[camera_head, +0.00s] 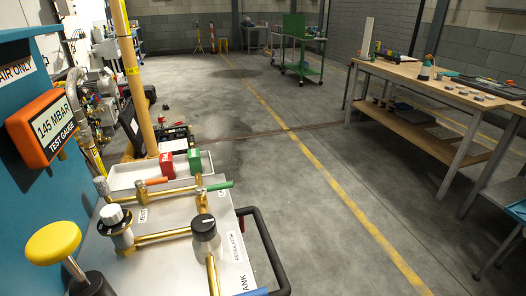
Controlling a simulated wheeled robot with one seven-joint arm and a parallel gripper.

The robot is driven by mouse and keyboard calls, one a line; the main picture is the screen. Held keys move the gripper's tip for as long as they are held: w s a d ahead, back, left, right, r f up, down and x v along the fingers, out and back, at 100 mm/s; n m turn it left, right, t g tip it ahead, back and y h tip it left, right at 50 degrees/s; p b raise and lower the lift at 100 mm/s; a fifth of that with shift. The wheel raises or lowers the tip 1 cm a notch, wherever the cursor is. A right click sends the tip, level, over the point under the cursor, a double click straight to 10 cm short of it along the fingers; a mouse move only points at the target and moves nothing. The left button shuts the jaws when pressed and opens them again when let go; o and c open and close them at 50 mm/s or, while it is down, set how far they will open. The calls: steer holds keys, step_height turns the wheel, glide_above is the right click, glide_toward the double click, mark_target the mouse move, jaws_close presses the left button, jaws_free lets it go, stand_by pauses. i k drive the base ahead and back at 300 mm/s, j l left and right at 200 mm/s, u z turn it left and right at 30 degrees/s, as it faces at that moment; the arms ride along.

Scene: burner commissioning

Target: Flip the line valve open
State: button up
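A panel (172,264) with brass pipework stands in the lower left of the head view. A green lever (219,186) sits on a brass valve at the panel's far right. An orange lever (157,181) sits on another brass valve to its left, near a label reading VENT. I cannot read a label naming the line valve, so I cannot tell for certain which lever is its own. A blue piece (254,292), cut off by the bottom edge, lies near a label ending in ANK. My gripper is not in view.
A white tray (122,183) holds red and green blocks. A black rail (266,250) borders the panel's right. An orange gauge (42,128) reads 145 MBAR. Open floor lies right, before a workbench (437,83).

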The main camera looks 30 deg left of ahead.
mark_target(199, 190)
steer(key=j+u, duration=0.1)
steer(key=u, duration=0.25)
steer(key=j+u, duration=0.1)
steer(key=u, duration=0.65)
steer(key=l, duration=0.4)
steer(key=i+l+u, duration=0.15)
steer(key=l, duration=0.25)
